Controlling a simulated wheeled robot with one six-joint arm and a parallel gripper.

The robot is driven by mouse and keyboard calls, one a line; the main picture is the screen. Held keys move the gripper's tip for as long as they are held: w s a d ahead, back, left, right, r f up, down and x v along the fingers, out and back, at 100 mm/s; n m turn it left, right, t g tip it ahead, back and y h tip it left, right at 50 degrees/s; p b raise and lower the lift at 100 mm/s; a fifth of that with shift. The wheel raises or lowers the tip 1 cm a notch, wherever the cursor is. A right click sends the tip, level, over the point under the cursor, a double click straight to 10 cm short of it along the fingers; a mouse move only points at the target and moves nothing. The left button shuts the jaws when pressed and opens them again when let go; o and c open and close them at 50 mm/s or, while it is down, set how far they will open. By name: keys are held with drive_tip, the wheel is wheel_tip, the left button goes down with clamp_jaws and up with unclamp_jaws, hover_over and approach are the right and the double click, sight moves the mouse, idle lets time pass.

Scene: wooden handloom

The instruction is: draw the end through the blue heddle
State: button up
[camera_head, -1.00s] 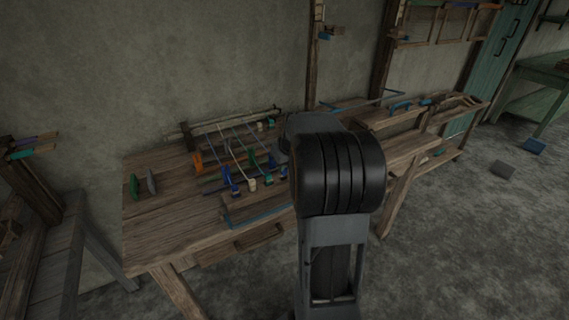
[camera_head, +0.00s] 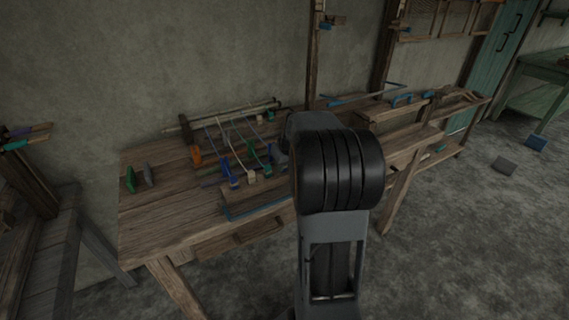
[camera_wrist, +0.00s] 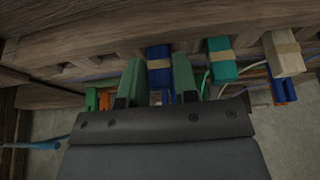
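In the wrist view, my gripper (camera_wrist: 158,82) has two green fingers set apart. A blue block with a tan band (camera_wrist: 158,62), perhaps the blue heddle, shows in the gap between them. I cannot tell whether the fingers touch it. A teal banded block (camera_wrist: 222,60) and a cream one (camera_wrist: 284,55) stand to the right. A pale thread (camera_wrist: 207,85) runs beside the right finger. In the head view, blue pieces (camera_head: 226,168), a cream piece (camera_head: 251,177) and slanting threads are on the loom bench (camera_head: 165,205). My arm hides my gripper there.
An orange piece (camera_head: 196,155), a green piece (camera_head: 130,180) and a grey piece (camera_head: 150,175) stand on the bench. A wooden bar (camera_head: 235,113) lies along its back by the wall. The bench's front left is bare.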

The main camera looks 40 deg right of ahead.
drive_tip(key=o, duration=0.4)
drive_tip(key=p+v, duration=0.2)
drive_tip(key=v, duration=1.1)
drive_tip(key=shift+s+r, duration=0.15)
drive_tip(key=shift+r, duration=0.25)
